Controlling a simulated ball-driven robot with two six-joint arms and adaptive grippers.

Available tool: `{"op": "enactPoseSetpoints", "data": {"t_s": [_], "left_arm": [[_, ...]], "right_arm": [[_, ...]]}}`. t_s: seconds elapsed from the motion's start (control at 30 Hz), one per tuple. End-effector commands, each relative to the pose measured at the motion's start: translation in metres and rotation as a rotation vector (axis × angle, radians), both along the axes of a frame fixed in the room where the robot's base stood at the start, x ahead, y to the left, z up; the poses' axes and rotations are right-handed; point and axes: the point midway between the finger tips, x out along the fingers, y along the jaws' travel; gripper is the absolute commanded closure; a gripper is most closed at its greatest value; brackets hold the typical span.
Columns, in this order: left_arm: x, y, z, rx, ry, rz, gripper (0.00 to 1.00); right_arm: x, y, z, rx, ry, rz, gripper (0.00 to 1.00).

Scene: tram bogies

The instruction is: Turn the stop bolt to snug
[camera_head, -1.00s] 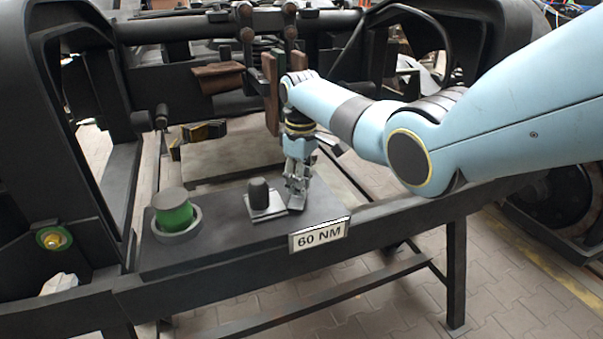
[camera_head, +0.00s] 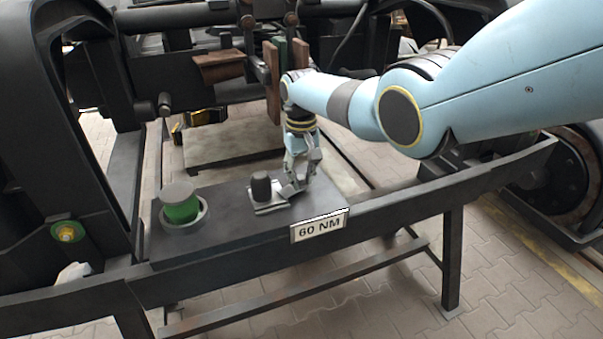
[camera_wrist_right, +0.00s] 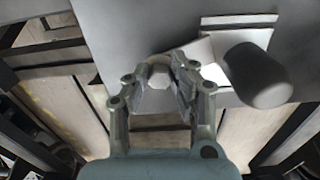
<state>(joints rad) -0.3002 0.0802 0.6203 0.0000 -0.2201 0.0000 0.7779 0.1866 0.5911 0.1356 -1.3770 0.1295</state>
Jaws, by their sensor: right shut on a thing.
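My right gripper (camera_head: 298,184) points down at the dark plate (camera_head: 225,230), just right of a black knob on a pale metal base. In the right wrist view, its two fingers (camera_wrist_right: 157,80) are closed around the sides of a small pale, angular bolt head (camera_wrist_right: 159,70), which I take for the stop bolt. The fingers hide most of it, and in the head view I cannot make it out. A "60 NM" label (camera_head: 319,229) is on the front edge of the plate. My left gripper is not in view.
The black knob (camera_head: 261,187) stands close beside the right fingers and also shows in the wrist view (camera_wrist_right: 258,76). A green cylinder (camera_head: 181,209) with a grey top sits in a ring on the left. Dark bogie frames (camera_head: 75,130) rise at the left.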

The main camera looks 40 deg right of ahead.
Motion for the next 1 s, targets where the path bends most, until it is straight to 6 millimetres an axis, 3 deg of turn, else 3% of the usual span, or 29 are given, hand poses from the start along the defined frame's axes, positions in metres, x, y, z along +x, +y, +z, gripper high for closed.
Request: {"op": "enactPoseSetpoints", "data": {"t_s": [0.5,0.53,0.67,1.0], "left_arm": [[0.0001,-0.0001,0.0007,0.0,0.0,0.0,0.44],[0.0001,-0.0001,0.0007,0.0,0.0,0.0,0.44],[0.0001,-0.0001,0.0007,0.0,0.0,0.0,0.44],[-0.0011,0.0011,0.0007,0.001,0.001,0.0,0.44]], "right_arm": [[0.0015,-0.0002,0.0012,-0.001,-0.005,-0.018,1.0],[0.0015,-0.0002,0.0012,-0.001,-0.005,-0.018,0.75],[0.0013,-0.0002,0.001,-0.001,-0.004,-0.018,0.58],[0.0006,-0.0002,0.0022,-0.001,-0.002,-0.018,0.55]]}}
